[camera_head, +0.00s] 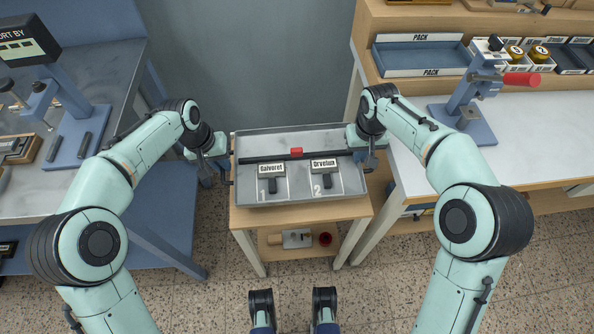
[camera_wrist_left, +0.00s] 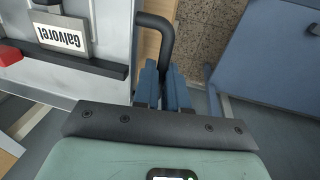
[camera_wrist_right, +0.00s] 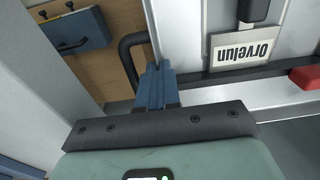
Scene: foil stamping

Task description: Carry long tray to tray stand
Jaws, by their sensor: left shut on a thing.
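The long grey tray (camera_head: 246,193) lies level over the top of a small wooden stand (camera_head: 285,219); I cannot tell whether it rests on it or is just above. The tray has bays marked 1 and 2, labels "Galvoret" (camera_head: 271,170) and "Orvelun" (camera_head: 324,164), and a dark bar with a red block (camera_head: 296,152). My left gripper (camera_head: 224,168) is shut on the black handle (camera_wrist_left: 166,35) at the tray's left end. My right gripper (camera_head: 367,160) is at the right-end handle (camera_wrist_right: 128,55); its fingers are close to it, their grip unclear.
A grey-topped bench (camera_head: 110,65) stands left and a white-topped bench (camera_head: 500,150) right, close beside the stand. The stand's lower shelf (camera_head: 275,249) holds a pale tool and a red round thing (camera_head: 325,239). Speckled floor is clear in front.

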